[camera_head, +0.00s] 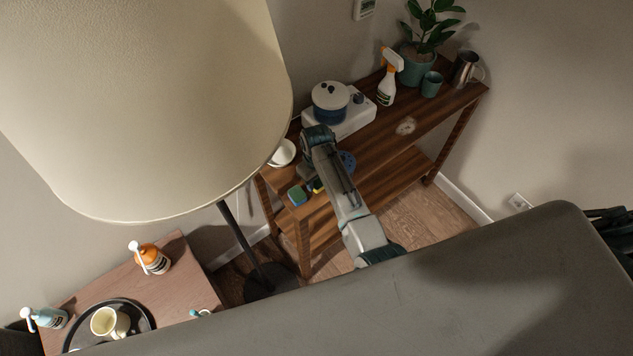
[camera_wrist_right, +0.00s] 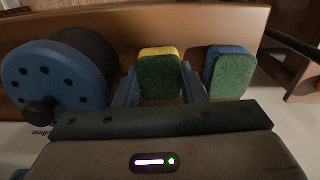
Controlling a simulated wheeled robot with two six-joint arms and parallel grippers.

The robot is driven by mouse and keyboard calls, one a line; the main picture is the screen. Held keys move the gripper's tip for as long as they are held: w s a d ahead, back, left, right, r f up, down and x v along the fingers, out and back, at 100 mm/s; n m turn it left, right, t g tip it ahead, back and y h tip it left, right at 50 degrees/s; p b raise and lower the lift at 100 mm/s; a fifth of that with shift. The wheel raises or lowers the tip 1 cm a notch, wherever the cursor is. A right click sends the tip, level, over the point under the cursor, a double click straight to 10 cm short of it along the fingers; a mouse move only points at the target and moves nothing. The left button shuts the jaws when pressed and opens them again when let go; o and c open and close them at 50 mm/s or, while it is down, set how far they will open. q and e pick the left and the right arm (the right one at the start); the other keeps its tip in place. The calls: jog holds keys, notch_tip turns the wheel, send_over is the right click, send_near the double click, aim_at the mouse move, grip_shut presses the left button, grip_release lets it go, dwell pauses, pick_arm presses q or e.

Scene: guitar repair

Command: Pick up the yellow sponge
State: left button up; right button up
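The yellow sponge (camera_wrist_right: 160,75) has a green scouring face and is between the fingers of my right gripper (camera_wrist_right: 160,72) in the right wrist view. The fingers are apart, one on each side of it and close to its edges. I cannot tell whether they press on it. In the head view a small yellow part of the sponge (camera_head: 317,186) shows beside my right arm, above the wooden shelf unit; the arm hides most of the gripper (camera_head: 318,178). My left gripper is not in view.
A blue sponge (camera_wrist_right: 229,72) with a green face is just right of the yellow one. A blue disc with holes (camera_wrist_right: 55,80) is close on the left. A white cup (camera_head: 283,153) and a white appliance (camera_head: 350,120) stand on the shelf unit (camera_head: 440,120). A large lampshade (camera_head: 140,100) is at left.

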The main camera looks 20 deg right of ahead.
dwell(0.4)
jog(key=shift+r+b, duration=0.35)
jog(key=shift+r, duration=0.15)
notch_tip(320, 180, up, 2)
jog(key=shift+r+b, duration=0.1)
jog(key=shift+b, duration=0.55)
jog(key=s+d+r+b, duration=0.1)
jog(key=s+d+b, duration=0.1)
jog(key=s, duration=0.5)
jog(key=s+d+b, duration=0.1)
jog(key=s+d, duration=0.2)
jog(key=s, duration=0.5)
jog(key=shift+r+b, duration=0.35)
jog(key=shift+r, duration=0.05)
jog(key=shift+s, duration=0.1)
